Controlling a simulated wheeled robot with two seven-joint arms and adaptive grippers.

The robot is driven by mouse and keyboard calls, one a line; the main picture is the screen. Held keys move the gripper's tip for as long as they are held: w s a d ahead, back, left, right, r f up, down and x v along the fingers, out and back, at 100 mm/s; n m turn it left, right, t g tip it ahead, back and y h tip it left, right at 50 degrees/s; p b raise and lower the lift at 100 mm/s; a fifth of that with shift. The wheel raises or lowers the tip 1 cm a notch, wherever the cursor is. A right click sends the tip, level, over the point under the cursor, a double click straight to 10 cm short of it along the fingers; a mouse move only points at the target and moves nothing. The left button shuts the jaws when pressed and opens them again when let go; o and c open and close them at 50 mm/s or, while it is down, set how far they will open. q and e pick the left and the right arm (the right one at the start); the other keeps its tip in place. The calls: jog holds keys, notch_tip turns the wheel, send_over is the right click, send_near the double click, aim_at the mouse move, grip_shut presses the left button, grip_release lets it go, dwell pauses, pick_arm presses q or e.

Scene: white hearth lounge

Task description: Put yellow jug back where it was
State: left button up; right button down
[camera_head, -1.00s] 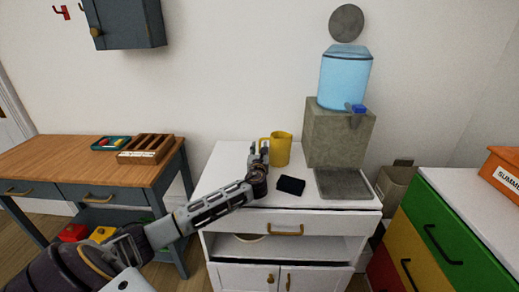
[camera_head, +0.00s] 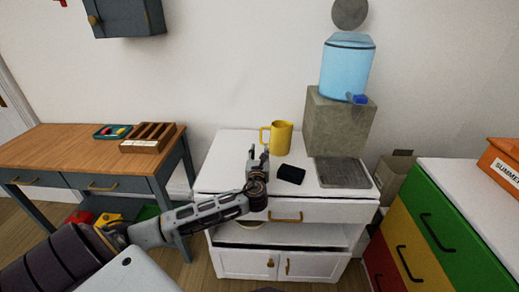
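The yellow jug (camera_head: 283,139) stands upright on the white cabinet top (camera_head: 226,149), near its back edge. Its handle (camera_head: 263,136) points left and shows clear. My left gripper (camera_head: 258,153) is in front of the jug and a little left of it, above the cabinet top. Its two fingers point toward the wall with a gap between them. They hold nothing, and they look apart from the handle. My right gripper is not in view.
A black flat item (camera_head: 291,174) lies in front of the jug. A water dispenser (camera_head: 346,70) on a stone block (camera_head: 331,128) stands to the right, behind a grey drip tray (camera_head: 343,173). A wooden desk (camera_head: 75,149) is left, coloured drawers (camera_head: 425,228) right.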

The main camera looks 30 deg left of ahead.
pick_arm(q)
jog(key=shift+s+d, duration=0.1)
jog(key=shift+s, duration=0.05)
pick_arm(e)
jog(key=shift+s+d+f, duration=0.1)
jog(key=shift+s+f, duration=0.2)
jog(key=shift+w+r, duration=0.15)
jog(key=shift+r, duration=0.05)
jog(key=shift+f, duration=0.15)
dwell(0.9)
